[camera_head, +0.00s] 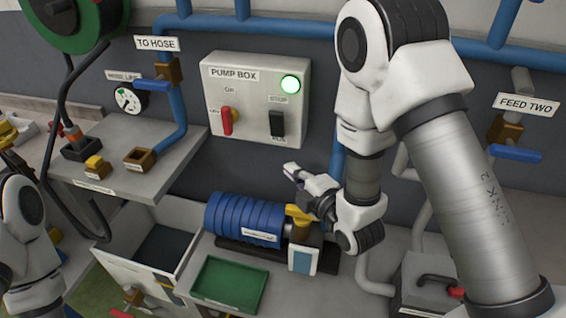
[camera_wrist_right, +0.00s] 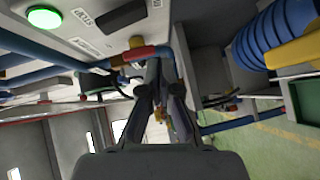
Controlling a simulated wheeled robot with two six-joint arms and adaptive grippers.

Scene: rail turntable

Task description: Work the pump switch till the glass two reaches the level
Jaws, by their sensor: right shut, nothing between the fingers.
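The pump box (camera_head: 255,100) hangs on the wall, its round green lamp (camera_head: 290,86) lit. Its red handle (camera_head: 227,121) points down, and a black rocker switch (camera_head: 277,124) sits between the STOP label and a lower label. The lamp (camera_wrist_right: 44,18) and the black switch (camera_wrist_right: 124,17) also show in the right wrist view. My right gripper (camera_head: 290,170) is shut and empty, below the box and apart from it, pointing left. Its fingers also show in the right wrist view (camera_wrist_right: 159,88). My left arm shows at the left edge, but its gripper does not. I cannot identify glass two.
A blue ribbed pump (camera_head: 243,217) with a yellow part (camera_head: 299,213) lies below my right gripper. A green tray (camera_head: 230,284) is in front. A grey shelf (camera_head: 180,170) stands left, and a FEED TWO valve (camera_head: 515,153) is at right.

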